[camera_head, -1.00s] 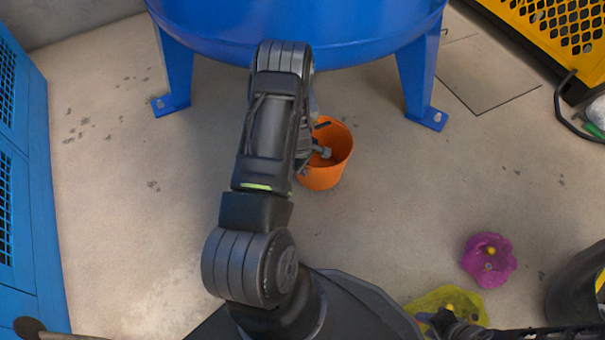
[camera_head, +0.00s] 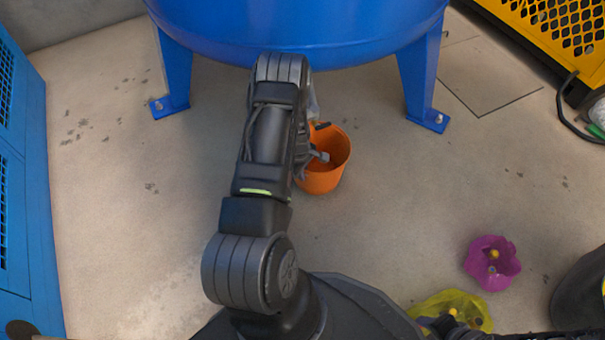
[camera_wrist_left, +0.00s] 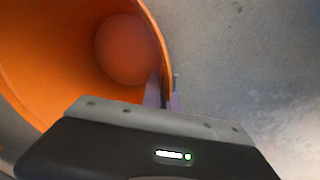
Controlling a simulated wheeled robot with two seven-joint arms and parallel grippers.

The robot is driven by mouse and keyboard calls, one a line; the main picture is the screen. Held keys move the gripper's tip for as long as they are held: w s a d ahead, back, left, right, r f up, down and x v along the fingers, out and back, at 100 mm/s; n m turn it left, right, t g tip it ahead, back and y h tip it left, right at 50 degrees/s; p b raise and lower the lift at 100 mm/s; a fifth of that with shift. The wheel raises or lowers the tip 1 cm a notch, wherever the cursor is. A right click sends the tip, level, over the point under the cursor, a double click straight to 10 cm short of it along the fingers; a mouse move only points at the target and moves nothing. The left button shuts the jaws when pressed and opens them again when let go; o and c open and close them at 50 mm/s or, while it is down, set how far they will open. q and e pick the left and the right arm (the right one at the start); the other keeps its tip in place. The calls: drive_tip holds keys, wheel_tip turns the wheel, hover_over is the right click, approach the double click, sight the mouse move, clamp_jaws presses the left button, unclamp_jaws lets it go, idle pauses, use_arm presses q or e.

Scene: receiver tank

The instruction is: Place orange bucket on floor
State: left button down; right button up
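The orange bucket (camera_head: 322,180) is upright in front of the blue tank, with its open top facing me. My left gripper (camera_head: 318,157) reaches it from the left and is at its rim, partly hidden by my own arm. In the left wrist view, the bucket (camera_wrist_left: 50,75) fills the upper left, and its rim runs down between the two close fingers of my left gripper (camera_wrist_left: 164,92), which look shut on it. I cannot tell whether the bucket's base touches the floor (camera_head: 390,220). My right gripper (camera_head: 452,322) shows only as a small dark part at the bottom right.
The blue tank (camera_head: 300,30) stands on legs behind the bucket. A magenta object (camera_head: 492,262) and a yellow object (camera_head: 470,310) lie at the lower right, near a dark container (camera_head: 580,295). A blue cabinet (camera_head: 25,220) is at the left. The floor between is clear.

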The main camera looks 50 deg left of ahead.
use_arm(q)
drive_tip(key=shift+f, duration=0.2)
drive_tip(key=c, duration=1.6)
unclamp_jaws()
drive_tip(key=shift+c, duration=0.2)
drive_tip(key=shift+r, duration=0.15)
drive_tip(key=shift+r, duration=0.3)
wheel_tip(320, 180, up, 11)
drive_tip(key=s+p, duration=0.1)
drive_tip(key=p, duration=0.3)
drive_tip(key=shift+s+d+r+p, duration=0.15)
drive_tip(key=shift+s+r+p, duration=0.1)
drive_tip(key=shift+p, duration=0.15)
